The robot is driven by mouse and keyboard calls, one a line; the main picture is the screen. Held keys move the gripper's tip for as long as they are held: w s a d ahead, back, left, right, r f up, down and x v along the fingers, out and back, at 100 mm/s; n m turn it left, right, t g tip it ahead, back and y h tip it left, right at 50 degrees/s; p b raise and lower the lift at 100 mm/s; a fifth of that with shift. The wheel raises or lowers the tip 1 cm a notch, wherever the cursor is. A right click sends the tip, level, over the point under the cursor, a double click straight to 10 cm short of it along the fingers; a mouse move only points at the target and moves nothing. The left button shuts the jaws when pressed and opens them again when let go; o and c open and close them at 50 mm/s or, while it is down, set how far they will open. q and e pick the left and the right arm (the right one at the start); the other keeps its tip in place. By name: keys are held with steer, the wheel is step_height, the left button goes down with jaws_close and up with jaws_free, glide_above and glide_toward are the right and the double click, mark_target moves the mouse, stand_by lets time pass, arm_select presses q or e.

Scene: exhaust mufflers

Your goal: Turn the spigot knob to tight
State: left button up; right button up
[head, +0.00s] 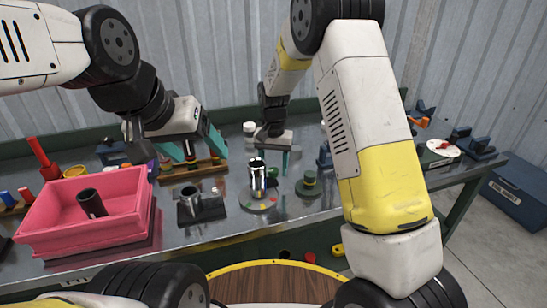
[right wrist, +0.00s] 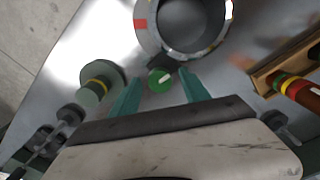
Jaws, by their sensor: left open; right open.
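The spigot knob (right wrist: 159,80) is a small green disc with a white bar across it, seen in the right wrist view beside a round metal body (right wrist: 147,30) with red and yellow marks on its rim. In the head view a shiny upright metal cylinder (head: 257,177) stands on a round base with coloured marks; the knob is not clear there. My right gripper (head: 274,158) is open just behind the cylinder, and the knob appears between its fingertips in the wrist view; contact cannot be told. My left gripper (head: 193,148) is open, empty and raised further left.
A pink bin (head: 85,235) holding a dark tube sits at the left. A metal pipe fitting (head: 200,205) stands left of the cylinder, and a green capped part (head: 309,184) stands right of it. A wooden rack (head: 195,171) lies behind. Bare bench shows in front of the cylinder.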

mark_target(273, 170)
step_height(273, 170, up, 8)
steer(key=shift+f, duration=0.1)
stand_by(0.4)
steer(key=s+d+r+n+t+y, duration=0.1)
steer(key=s+d+r+t+y, duration=0.15)
steer(key=s+d+r, duration=0.9)
steer(key=s+d+r+t, duration=0.1)
steer(key=s+r+t, duration=0.1)
steer(key=s, duration=0.5)
steer(key=s+d+r+n+t, duration=0.1)
steer(key=s+r, duration=0.1)
steer(key=s, duration=0.6)
steer(key=shift+d+n+t, duration=0.3)
steer(key=shift+d+t, duration=0.05)
steer(key=shift+d, duration=0.05)
steer(key=shift+r, duration=0.1)
stand_by(0.8)
